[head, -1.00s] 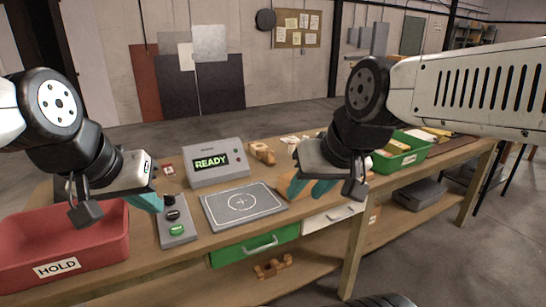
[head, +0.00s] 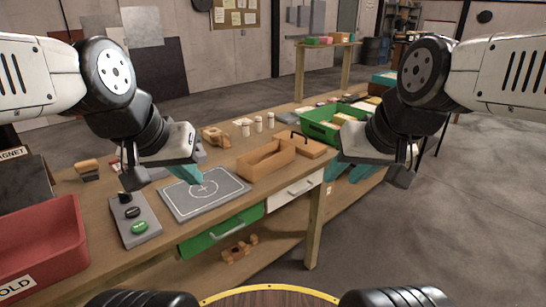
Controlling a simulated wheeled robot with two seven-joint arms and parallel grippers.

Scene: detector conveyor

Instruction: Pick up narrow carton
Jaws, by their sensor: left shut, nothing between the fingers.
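I cannot make out for certain which thing is the narrow carton. Several small pale and yellowish items lie in a green tray (head: 318,131) on the right part of the bench, partly hidden by my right arm. My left gripper (head: 188,174) is shut and empty, above the back part of the grey pad with a white circle (head: 205,201). My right gripper (head: 349,171) has its teal fingers apart, over the front edge of the bench to the right of the wooden open box (head: 266,160). I see nothing held in it.
A red HOLD bin (head: 40,238) stands at the left. A button box (head: 133,222) is beside the pad. Small white cylinders (head: 258,124) and a wooden block (head: 216,137) stand behind. A green drawer (head: 222,229) sticks out below the bench top.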

